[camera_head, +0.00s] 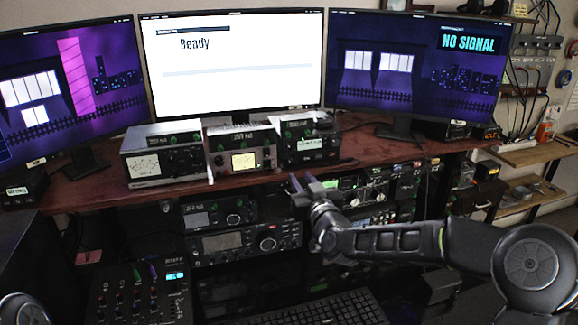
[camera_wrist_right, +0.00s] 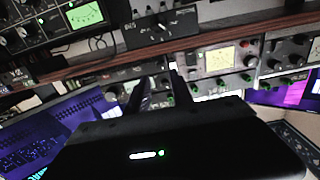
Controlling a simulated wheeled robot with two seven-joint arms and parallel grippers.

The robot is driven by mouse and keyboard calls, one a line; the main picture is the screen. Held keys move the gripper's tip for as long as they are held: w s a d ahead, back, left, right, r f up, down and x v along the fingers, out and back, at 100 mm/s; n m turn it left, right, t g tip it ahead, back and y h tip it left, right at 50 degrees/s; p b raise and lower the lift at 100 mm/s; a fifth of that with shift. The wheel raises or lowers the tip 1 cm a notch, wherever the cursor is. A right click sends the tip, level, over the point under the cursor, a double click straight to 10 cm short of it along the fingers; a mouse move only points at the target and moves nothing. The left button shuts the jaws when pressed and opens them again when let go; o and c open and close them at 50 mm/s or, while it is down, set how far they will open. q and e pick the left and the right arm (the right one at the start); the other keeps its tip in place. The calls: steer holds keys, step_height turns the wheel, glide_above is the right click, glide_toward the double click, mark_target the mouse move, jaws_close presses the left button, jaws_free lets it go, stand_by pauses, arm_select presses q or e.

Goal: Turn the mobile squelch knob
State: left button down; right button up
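Several radios with knobs sit on and under the red-brown desk. A small radio with a display and knobs (camera_head: 218,212) hangs under the desk, above a wider radio with a large dial (camera_head: 245,243). I cannot tell which knob is the mobile squelch knob. My right gripper (camera_head: 302,182) is in front of the desk edge, right of the small radio, with its fingers apart and nothing visible between them. In the right wrist view the gripper (camera_wrist_right: 160,92) points toward the radios and does not clearly touch any knob. My left gripper is not in view.
Three monitors stand behind the radios; the middle one (camera_head: 235,60) reads "Ready" and the right one (camera_head: 415,65) reads "NO SIGNAL". A mixer (camera_head: 140,295) and a keyboard (camera_head: 325,310) lie low in front. Wooden shelves (camera_head: 535,152) are at right.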

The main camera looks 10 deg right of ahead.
mark_target(290, 163)
steer(key=w+p, duration=0.1)
steer(key=w, duration=0.3)
steer(key=w+p, duration=0.1)
steer(key=w, duration=0.2)
steer(key=shift+a+r+p, duration=0.1)
steer(key=shift+a+p, duration=0.2)
steer(key=shift+p, duration=0.05)
steer(key=shift+w, duration=0.4)
jaws_close()
